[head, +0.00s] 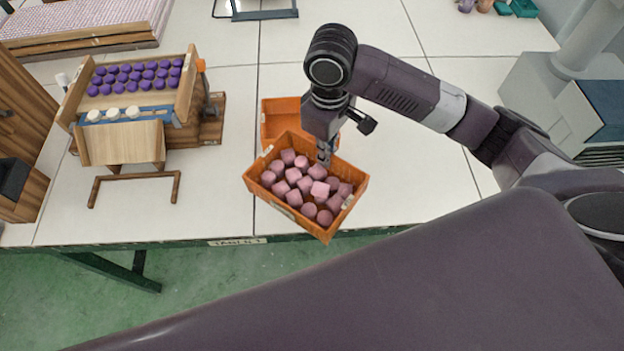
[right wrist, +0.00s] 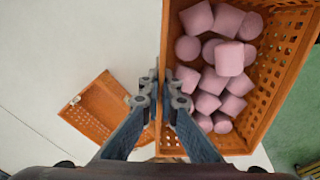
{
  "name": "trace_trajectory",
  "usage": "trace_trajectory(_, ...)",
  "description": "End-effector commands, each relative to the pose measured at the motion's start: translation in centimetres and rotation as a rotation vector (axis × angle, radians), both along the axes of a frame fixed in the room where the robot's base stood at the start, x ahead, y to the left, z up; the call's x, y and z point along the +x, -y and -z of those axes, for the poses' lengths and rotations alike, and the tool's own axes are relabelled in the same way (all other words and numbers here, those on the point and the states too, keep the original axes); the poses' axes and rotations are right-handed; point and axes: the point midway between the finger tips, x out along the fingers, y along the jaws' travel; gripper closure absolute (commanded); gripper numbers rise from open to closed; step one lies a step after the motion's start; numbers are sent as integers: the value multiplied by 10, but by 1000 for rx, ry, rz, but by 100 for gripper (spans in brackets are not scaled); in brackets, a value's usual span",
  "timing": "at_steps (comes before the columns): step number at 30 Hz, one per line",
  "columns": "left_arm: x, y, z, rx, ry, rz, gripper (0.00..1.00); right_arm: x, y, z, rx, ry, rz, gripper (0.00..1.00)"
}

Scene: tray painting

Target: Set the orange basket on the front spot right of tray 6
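An orange basket (head: 288,211) full of pink blocks is at the front of the white table, turned askew, its near corner reaching past the table's front edge in the head view. It also shows in the right wrist view (right wrist: 262,112). My right gripper (head: 324,156) is over its far rim. In the right wrist view the fingers (right wrist: 160,98) are closed on either side of the basket wall. The basket looks raised, but its height is hard to tell. My left gripper is not in view. I cannot make out which tray is tray 6.
A second orange basket (head: 281,117), partly hidden, stands behind the held one. At left a wooden rack (head: 128,140) carries several purple pieces and a few white ones. White table top (head: 400,200) is clear at right and between rack and baskets.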

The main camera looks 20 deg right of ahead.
Motion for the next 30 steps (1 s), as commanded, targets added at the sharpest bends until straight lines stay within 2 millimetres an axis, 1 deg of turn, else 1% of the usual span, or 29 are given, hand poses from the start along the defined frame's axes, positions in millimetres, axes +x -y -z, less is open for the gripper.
trace_trajectory(1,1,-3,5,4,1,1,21,17,-5,-9,4,7,-81,100)
trace_trajectory(3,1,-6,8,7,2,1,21,35,-9,-22,7,4,-207,100)
trace_trajectory(6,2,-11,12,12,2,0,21,56,-14,-42,10,-1,-373,100)
trace_trajectory(9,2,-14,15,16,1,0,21,71,-18,-59,14,-6,-512,100)
trace_trajectory(12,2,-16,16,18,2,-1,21,81,-22,-72,19,-8,-613,100)
trace_trajectory(16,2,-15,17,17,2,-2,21,86,-25,-79,22,-11,-687,100)
trace_trajectory(18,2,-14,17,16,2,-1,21,87,-25,-75,24,-14,-702,100)
trace_trajectory(20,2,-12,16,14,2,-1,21,87,-25,-66,25,-17,-706,100)
trace_trajectory(23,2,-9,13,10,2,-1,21,86,-25,-42,24,-19,-704,100)
trace_trajectory(30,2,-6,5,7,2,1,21,86,-25,22,24,-17,-703,100)
